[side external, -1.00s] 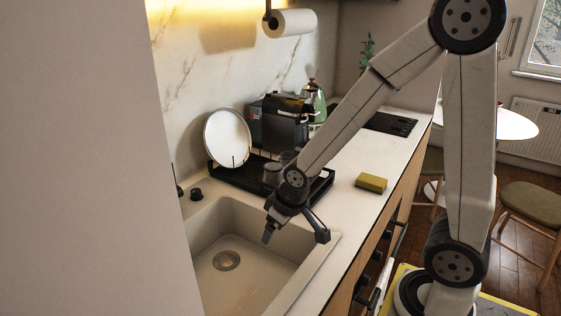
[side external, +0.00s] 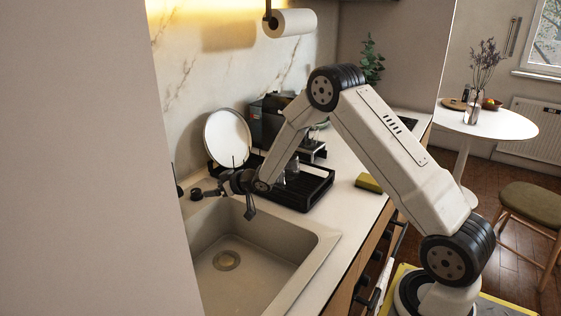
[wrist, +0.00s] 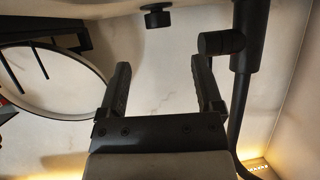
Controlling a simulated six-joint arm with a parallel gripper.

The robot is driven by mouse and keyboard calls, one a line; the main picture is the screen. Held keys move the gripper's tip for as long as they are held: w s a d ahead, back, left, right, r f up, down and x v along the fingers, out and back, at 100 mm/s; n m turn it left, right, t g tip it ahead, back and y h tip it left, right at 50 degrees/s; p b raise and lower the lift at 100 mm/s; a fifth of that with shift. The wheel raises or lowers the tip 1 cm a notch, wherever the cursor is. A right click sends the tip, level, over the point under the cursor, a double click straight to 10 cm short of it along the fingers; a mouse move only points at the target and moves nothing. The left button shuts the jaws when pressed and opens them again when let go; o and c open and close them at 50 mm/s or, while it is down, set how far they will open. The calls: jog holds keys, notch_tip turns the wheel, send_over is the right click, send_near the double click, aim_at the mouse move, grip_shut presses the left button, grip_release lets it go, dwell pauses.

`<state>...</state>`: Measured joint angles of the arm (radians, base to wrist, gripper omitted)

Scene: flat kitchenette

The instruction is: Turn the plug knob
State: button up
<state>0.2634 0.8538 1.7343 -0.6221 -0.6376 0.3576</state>
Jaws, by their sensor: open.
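The plug knob (wrist: 155,17) is a small black round knob at the top of the wrist view. In the side view the black knob (side external: 196,193) stands on the counter at the back rim of the sink. My gripper (wrist: 160,66) is open and empty, with its two dark fingers apart. The knob appears ahead of the fingertips, roughly in line with the gap between them, and apart from them. In the side view my gripper (side external: 230,198) hangs over the sink's back corner, close to the knob, its fingers partly hard to make out.
The black faucet (wrist: 248,40) with its side handle stands close to the right finger. The sink (side external: 280,231) lies below. A black dish rack (side external: 318,190) with a white plate (side external: 227,140) stands beside it. A sponge (side external: 368,183) lies on the counter.

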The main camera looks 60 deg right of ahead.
aim_at(197, 190)
jog(key=shift+w+d+f+t+y, duration=0.2)
jog(key=shift+w+f+t+y, duration=0.15)
jog(key=shift+w, duration=0.15)
jog(key=shift+w, duration=0.1)
jog(key=shift+x, duration=3.75)
jog(key=shift+f, duration=0.15)
grip_shut()
